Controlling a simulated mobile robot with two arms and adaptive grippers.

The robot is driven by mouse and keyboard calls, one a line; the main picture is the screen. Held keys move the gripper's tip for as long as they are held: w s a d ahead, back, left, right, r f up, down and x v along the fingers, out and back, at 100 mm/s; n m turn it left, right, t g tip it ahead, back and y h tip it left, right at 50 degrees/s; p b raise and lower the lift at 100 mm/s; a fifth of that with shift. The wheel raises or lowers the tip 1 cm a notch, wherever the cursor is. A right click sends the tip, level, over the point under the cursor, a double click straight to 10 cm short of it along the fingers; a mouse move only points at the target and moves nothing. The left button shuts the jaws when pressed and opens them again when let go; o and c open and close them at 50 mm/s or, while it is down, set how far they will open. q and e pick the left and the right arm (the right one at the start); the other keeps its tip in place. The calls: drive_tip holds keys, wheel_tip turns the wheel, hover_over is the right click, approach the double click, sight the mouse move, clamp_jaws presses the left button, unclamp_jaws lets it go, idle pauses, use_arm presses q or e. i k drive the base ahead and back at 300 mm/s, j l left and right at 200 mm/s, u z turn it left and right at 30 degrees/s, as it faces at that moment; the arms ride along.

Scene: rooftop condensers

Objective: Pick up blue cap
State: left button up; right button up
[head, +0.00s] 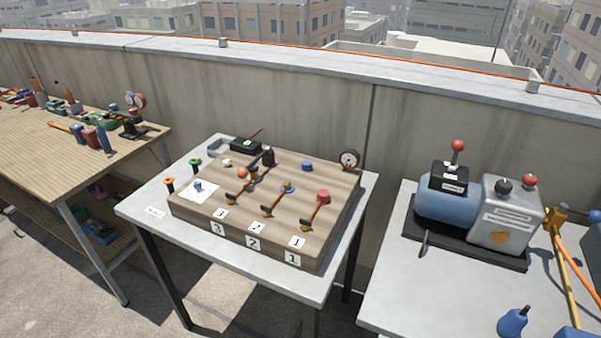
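On the wooden block (245,218) on the middle table, a small blue cap-like piece (307,165) sits near the back, left of the round gauge. A second small blue piece (198,185) rests on a white sheet at the block's left end. A third blue part (287,188) sits at the middle lever. I cannot tell for certain which of these is the blue cap. Neither of my grippers is in view.
The block also carries levers, a red knob (323,196), an orange ball (242,173) and a gauge (349,159). A pump unit (447,205) stands on the right table. A tool-covered wooden bench (60,150) is at left. A concrete parapet runs behind.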

sight(306, 164)
drive_tip(key=i+j+z, duration=0.15)
drive_tip(key=j+z, duration=1)
drive_tip(key=j, duration=0.2)
